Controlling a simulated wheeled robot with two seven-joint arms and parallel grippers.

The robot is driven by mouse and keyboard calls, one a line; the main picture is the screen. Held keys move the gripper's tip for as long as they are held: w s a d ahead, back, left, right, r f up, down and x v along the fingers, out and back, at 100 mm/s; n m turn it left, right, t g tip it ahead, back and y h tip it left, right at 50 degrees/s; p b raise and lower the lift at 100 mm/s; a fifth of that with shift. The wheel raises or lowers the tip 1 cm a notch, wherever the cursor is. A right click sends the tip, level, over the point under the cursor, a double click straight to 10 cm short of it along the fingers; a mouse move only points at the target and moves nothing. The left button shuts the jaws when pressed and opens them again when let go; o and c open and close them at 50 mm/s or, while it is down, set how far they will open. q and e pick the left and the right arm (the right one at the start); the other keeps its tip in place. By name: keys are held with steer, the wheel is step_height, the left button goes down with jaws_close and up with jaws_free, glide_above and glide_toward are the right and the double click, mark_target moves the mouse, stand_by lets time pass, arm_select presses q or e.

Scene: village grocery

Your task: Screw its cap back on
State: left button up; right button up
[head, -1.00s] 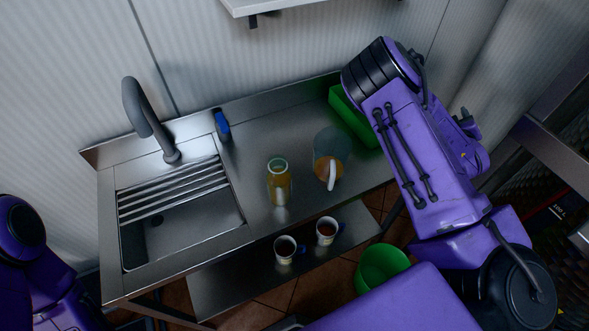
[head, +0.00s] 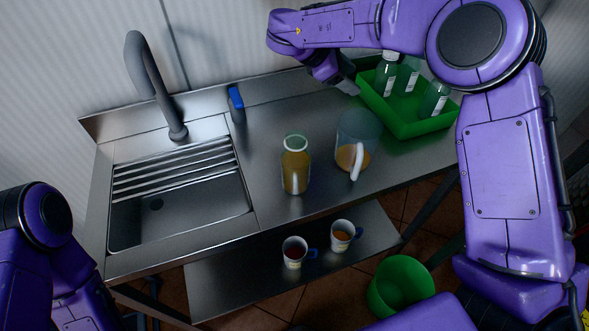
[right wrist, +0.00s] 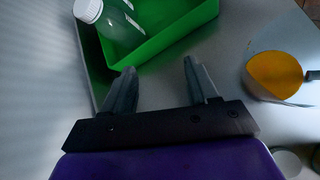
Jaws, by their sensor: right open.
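A clear bottle of yellow-orange juice (head: 296,172) stands upright on the steel counter in the head view. Its mouth shows a pale green and white ring; I cannot tell whether a cap is on it. I see no loose cap. My right gripper (head: 347,84) is at the back of the counter, beside the green crate's left end, behind the jug and away from the juice bottle. In the right wrist view the right gripper (right wrist: 160,70) is open, with nothing between its fingers. My left arm shows at the lower left, but its gripper is out of view.
The green crate (head: 408,130) holds bottles; a white-capped one (right wrist: 113,22) shows in the wrist view. A jug (head: 360,130) with orange liquid stands right of the juice bottle. The sink is at left, a blue-topped item (head: 236,103) behind. Two mugs (head: 294,252) stand on the lower shelf.

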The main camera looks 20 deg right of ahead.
steer(key=s+a+m+g+y+b, duration=0.1)
steer(key=s+a+m+y, duration=0.2)
steer(key=a, duration=0.7)
steer(key=s+a+m+g+y+b, duration=0.1)
steer(key=s+a+y, duration=0.35)
steer(key=a, duration=0.45)
arm_select(q)
steer(key=shift+d+f+b, duration=0.15)
steer(key=shift+f+b, duration=0.25)
steer(key=shift+f, duration=1.9)
arm_select(e)
steer(key=shift+w+x, duration=0.15)
steer(key=shift+x, duration=1.35)
steer(key=shift+w+x, duration=0.15)
steer(key=shift+x, duration=1.35)
steer(key=x, duration=0.5)
steer(key=shift+w+f+p, duration=0.1)
steer(key=shift+f+p, duration=0.1)
steer(key=shift+p, duration=0.2)
arm_select(q)
steer(key=shift+r, duration=0.35)
arm_select(e)
steer(key=c, duration=0.8)
